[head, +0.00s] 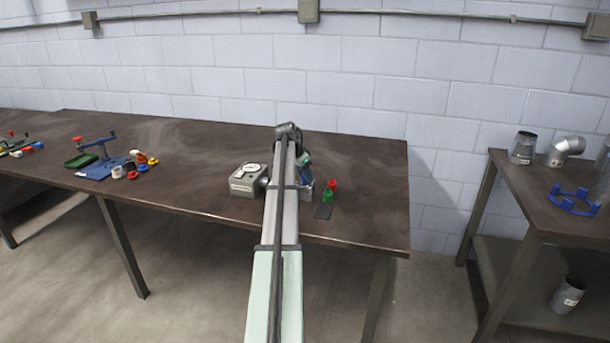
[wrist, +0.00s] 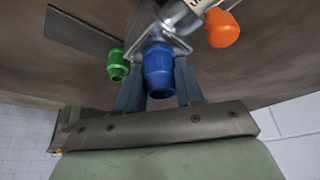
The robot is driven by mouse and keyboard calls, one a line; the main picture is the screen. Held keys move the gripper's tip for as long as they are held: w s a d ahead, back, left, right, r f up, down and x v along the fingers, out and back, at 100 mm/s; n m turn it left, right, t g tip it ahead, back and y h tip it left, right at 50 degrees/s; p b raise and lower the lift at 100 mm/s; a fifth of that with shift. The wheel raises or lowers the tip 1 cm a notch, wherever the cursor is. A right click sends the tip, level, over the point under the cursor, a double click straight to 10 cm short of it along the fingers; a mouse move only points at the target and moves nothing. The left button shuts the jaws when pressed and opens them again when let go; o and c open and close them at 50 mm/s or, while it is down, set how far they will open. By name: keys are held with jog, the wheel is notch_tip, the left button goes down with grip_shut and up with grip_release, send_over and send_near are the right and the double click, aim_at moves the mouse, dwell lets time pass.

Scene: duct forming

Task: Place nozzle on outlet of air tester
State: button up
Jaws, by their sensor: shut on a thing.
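My gripper (wrist: 157,66) is shut on a blue nozzle (wrist: 158,78), which sits between its two fingers in the wrist view. In the head view my arm hides most of the gripper and the nozzle. A grey box with a round dial, which looks like the air tester (head: 245,181), stands on the table just left of my arm. A short dark fitting (head: 264,182) on its right side may be the outlet, partly hidden by my arm. A green nozzle (wrist: 118,65) stands left of the held one; it also shows in the head view (head: 327,196).
In the wrist view an orange-tipped part (wrist: 222,28) is close to the right finger. A blue fixture (head: 104,168) stands far left.

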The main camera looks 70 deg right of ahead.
jog(key=shift+f, duration=0.15)
jog(key=o, duration=1)
jog(key=v, duration=1.2)
